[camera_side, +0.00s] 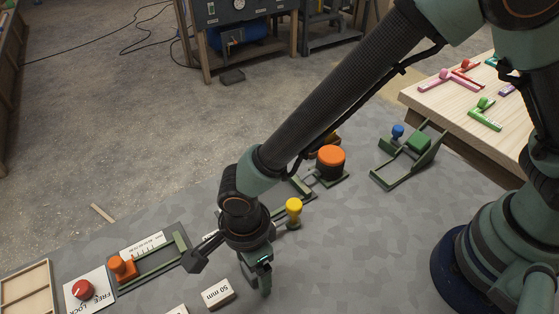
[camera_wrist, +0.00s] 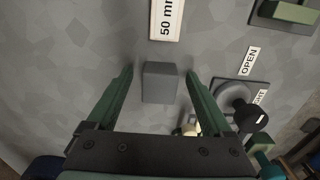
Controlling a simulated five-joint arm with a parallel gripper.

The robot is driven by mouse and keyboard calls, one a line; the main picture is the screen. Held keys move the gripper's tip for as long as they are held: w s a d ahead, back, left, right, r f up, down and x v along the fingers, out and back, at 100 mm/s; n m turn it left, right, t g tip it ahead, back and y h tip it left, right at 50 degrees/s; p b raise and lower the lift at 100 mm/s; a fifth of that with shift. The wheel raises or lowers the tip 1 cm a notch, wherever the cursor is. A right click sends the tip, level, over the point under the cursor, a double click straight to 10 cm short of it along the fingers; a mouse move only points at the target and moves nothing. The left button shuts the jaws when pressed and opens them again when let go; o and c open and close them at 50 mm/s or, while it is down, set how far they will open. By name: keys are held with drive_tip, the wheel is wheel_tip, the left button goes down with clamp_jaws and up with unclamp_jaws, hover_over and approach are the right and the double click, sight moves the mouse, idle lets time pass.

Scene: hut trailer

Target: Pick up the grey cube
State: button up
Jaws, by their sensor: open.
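The grey cube (camera_wrist: 159,83) stands on the grey mottled work surface. In the wrist view it lies between the two green fingers of my gripper (camera_wrist: 159,73), with a gap on both sides. My gripper is open and holds nothing. In the side view my gripper (camera_side: 262,282) points down close to the surface, beside the 50 mm block. I cannot make out the cube clearly there, as the gripper covers that spot.
The 50 mm block (camera_side: 219,293) lies just beyond the cube; it also shows in the wrist view (camera_wrist: 167,18). A yellow knob (camera_side: 294,206), an orange-topped cylinder (camera_side: 330,160) and an orange slider (camera_side: 122,267) stand nearby. A black knob by an OPEN label (camera_wrist: 235,97) is right of my fingers.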

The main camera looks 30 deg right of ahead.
clamp_jaws()
drive_tip(key=shift+r, duration=0.1)
